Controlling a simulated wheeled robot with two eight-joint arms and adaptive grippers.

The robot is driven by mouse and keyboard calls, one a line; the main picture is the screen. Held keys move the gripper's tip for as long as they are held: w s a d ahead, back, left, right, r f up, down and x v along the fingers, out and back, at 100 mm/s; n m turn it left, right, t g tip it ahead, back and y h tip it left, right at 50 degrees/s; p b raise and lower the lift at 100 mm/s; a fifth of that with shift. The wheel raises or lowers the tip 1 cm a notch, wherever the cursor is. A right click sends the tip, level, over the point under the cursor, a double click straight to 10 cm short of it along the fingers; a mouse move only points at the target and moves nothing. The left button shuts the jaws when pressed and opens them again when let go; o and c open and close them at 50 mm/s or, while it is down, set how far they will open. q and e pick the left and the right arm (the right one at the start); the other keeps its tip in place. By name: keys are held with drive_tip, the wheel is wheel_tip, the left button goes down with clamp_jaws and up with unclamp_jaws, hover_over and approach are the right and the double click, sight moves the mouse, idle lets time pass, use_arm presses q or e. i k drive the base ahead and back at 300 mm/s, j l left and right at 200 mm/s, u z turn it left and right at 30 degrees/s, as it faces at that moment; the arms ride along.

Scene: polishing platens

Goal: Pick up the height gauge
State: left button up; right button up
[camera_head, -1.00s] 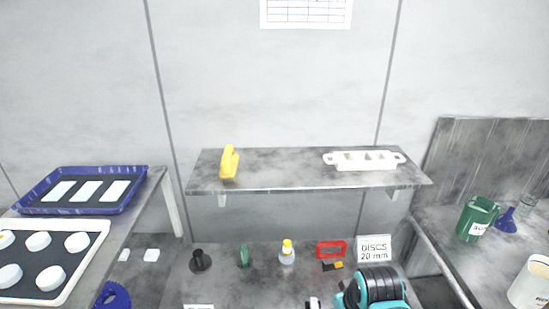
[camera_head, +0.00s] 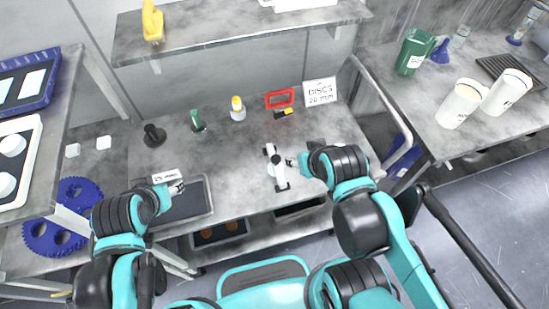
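A small white instrument with black ends (camera_head: 279,176), which I take to be the height gauge, is on the middle of the bench in the head view. My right gripper (camera_head: 291,162) comes in from the right and is close beside its upper part. I cannot tell whether it touches it or how far its fingers are apart. My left gripper (camera_head: 178,188) is over the dark mat at the left, away from the gauge, and nothing shows in it. Its fingers are too small to read.
Behind stand a black pedestal (camera_head: 154,136), a green item (camera_head: 197,121), a yellow-capped bottle (camera_head: 238,109), a red frame (camera_head: 279,98) and a discs sign (camera_head: 320,92). A label card (camera_head: 166,176) is near my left gripper. The shelf (camera_head: 215,31) overhangs the back. The bench centre is mostly clear.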

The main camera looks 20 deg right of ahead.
sight(270, 150)
drive_tip(key=z, duration=0.75)
drive_tip(key=j+z, duration=0.75)
drive_tip(key=z, duration=0.15)
drive_tip(key=k+l, duration=0.05)
